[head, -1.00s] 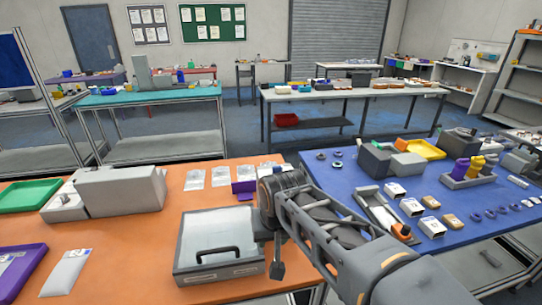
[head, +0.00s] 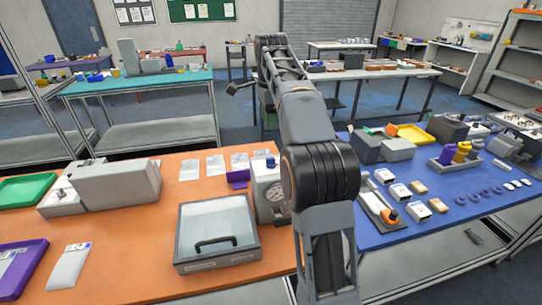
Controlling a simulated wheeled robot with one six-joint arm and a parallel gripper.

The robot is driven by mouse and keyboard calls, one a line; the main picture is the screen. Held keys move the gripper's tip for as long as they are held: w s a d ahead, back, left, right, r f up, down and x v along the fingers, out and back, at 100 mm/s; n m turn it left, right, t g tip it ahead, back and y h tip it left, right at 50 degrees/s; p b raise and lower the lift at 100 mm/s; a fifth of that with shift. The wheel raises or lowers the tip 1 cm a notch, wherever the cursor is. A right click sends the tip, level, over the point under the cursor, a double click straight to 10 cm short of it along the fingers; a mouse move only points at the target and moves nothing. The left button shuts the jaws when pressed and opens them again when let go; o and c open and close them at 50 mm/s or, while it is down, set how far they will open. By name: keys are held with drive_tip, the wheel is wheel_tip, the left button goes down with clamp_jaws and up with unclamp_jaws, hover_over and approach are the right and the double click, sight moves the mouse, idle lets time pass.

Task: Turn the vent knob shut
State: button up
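A white box (head: 262,202) with a round gauge on its front stands on the orange table, right of a grey case. A small blue knob (head: 271,162) sits on top of it; I cannot tell whether this is the vent knob or how far it is turned. My arm hides the right part of the box. The grey case (head: 217,261) has a clear lid, which is down, and a dark handle.
A grey machine (head: 118,183), a green tray (head: 27,190) and a purple tray (head: 30,262) are at the left of the orange table (head: 135,265). White pouches lie behind the case. The blue table (head: 385,238) at right holds boxes, bottles and small parts.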

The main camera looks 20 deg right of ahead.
sight(271, 158)
wheel_tip(271, 158, down, 13)
drive_tip(key=shift+r+b, duration=0.1)
drive_tip(key=shift+b, duration=1.05)
drive_tip(key=shift+c, duration=0.3)
clamp_jaws()
